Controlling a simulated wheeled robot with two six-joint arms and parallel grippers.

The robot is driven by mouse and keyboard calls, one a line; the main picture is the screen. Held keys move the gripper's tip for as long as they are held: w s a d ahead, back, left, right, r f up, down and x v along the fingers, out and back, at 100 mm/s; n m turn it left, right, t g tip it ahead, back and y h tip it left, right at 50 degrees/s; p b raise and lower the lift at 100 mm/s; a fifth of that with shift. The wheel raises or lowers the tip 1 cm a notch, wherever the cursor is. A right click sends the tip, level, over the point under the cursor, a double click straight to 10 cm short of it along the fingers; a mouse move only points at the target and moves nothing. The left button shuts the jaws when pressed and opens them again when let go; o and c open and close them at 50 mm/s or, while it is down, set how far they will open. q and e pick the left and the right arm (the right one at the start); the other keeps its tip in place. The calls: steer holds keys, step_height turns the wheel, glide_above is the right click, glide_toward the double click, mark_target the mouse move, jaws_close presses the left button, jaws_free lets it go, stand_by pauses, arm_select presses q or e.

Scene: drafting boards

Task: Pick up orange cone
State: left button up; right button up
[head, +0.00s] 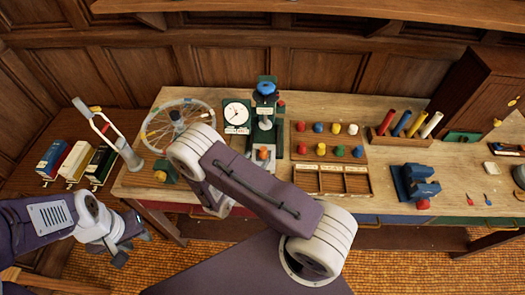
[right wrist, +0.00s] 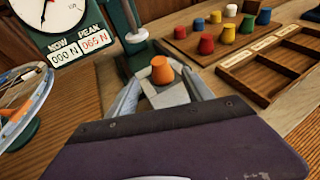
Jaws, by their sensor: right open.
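The orange cone (right wrist: 162,70) stands upright on the grey base of a green press in the right wrist view. It also shows small in the head view (head: 263,153), at the foot of the press. My right gripper (right wrist: 163,87) is open, with one pale finger on each side just before the cone. Whether either finger touches the cone I cannot tell. In the head view my right arm's links hide that gripper. My left gripper (head: 130,242) hangs at the lower left, off the table, away from the cone; its jaw opening is unclear.
The green press (head: 265,115) rises behind the cone, beside a dial gauge (head: 237,115). To the right are a board of coloured cones (head: 330,138) and an empty wooden sorting tray (head: 331,180). A spoked wheel (head: 180,125) is at left, a blue clamp (head: 415,183) further right.

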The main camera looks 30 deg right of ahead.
mark_target(262, 154)
steer(key=shift+x, duration=0.9)
steer(key=shift+w+d, duration=0.1)
steer(key=p+x, duration=0.2)
steer(key=x, duration=0.2)
steer(key=shift+d+r, duration=0.15)
steer(key=shift+r, duration=0.05)
steer(key=shift+w+d+f, duration=0.15)
steer(key=shift+d+f, duration=0.15)
steer(key=shift+a+r, duration=0.1)
steer(key=shift+a, duration=0.05)
steer(key=c, duration=0.9)
jaws_close()
